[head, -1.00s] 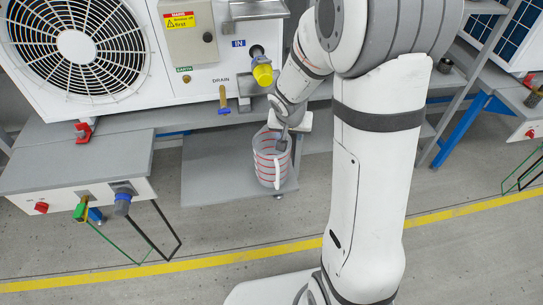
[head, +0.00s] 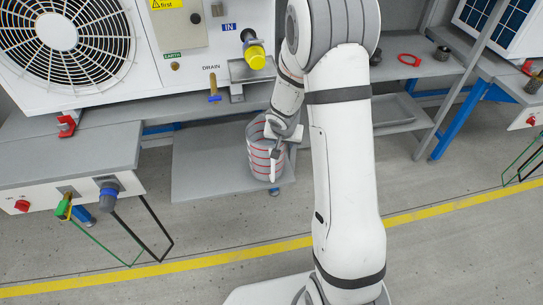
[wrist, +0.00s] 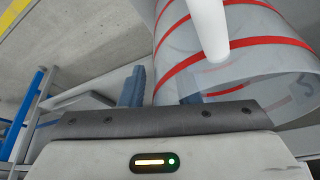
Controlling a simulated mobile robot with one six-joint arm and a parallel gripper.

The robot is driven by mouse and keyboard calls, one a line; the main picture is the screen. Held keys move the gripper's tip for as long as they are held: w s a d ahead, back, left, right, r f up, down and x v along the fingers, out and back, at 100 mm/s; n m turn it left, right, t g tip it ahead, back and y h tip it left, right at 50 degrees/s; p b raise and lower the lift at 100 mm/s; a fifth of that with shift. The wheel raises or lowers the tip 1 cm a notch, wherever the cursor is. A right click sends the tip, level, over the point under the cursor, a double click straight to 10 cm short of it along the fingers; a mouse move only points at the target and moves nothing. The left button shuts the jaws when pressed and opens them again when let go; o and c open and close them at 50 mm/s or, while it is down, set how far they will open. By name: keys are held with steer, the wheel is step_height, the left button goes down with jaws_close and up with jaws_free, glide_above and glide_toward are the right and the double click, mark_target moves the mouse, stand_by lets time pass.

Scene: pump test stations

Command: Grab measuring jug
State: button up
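The measuring jug (head: 258,158) is clear with red bands and a white handle. It stands on the lower grey shelf, and its right side is partly hidden by my gripper. My gripper (head: 275,152) is at the jug's handle side, pointing down. In the wrist view the jug (wrist: 262,62) fills the upper right, with its white handle (wrist: 208,28) in front. One blue-grey finger of my gripper (wrist: 165,88) stands left of the jug. The other shows only faintly by the jug wall. The fingers look apart, and I see no firm hold on the handle.
The lower shelf (head: 205,175) is bare left of the jug. Above it is a fan unit (head: 130,75) with a yellow-capped fitting (head: 255,57) and a drain valve (head: 213,88). A bench with plugs (head: 65,165) stands left. A red ring (head: 409,59) lies at right.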

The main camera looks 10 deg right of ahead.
jaws_close()
steer(key=shift+r, duration=0.1)
stand_by(0.5)
